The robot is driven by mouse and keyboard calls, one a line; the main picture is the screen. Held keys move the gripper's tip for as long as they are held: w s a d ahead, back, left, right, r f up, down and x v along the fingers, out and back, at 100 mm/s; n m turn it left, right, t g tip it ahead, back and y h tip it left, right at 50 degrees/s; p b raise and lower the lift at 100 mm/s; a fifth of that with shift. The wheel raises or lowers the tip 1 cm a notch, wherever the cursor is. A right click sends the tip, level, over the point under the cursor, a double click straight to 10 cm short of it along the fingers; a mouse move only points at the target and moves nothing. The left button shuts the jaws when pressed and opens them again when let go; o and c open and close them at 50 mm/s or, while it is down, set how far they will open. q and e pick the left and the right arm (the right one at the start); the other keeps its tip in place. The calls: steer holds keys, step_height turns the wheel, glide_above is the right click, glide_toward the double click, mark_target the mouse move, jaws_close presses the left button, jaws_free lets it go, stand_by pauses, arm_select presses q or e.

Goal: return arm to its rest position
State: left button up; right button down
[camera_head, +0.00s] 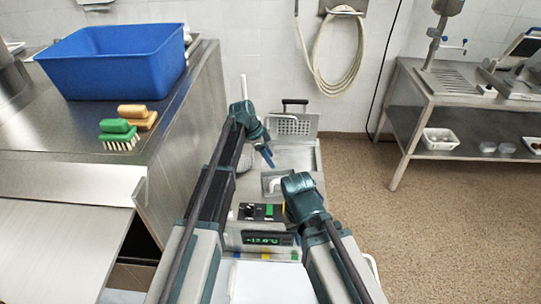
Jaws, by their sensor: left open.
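My left arm reaches forward from the lower left in the head view. Its gripper (266,155) points down over the steel appliance and is small in the picture. The gripper is open, and I see nothing held in it. My right arm comes in from the lower right, with its teal wrist (304,197) lower and nearer than the left gripper. Its fingers are not clear to see.
A control panel with a green display (267,239) is between my arms. On the left, a steel counter (60,140) holds a blue tub (125,62) and green (118,128) and yellow (138,113) brushes. A steel table (450,100) stands right. The brown floor (430,230) is open.

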arm_select(q)
steer(key=s+f+n+y, duration=0.1)
steer(key=s+n+y, duration=0.2)
steer(key=s, duration=1.2)
steer(key=s+a+f+n+g+y+b, duration=0.1)
steer(key=s+n+y, duration=0.1)
steer(key=s+n, duration=0.7)
steer(key=s, duration=0.7)
steer(key=shift+s+a+f+y, duration=0.2)
steer(key=shift+a+f+y, duration=0.05)
steer(key=shift+f+y, duration=0.15)
arm_select(e)
steer(key=shift+f, duration=0.5)
arm_select(q)
steer(key=shift+s, duration=0.1)
arm_select(e)
steer(key=shift+s, duration=0.15)
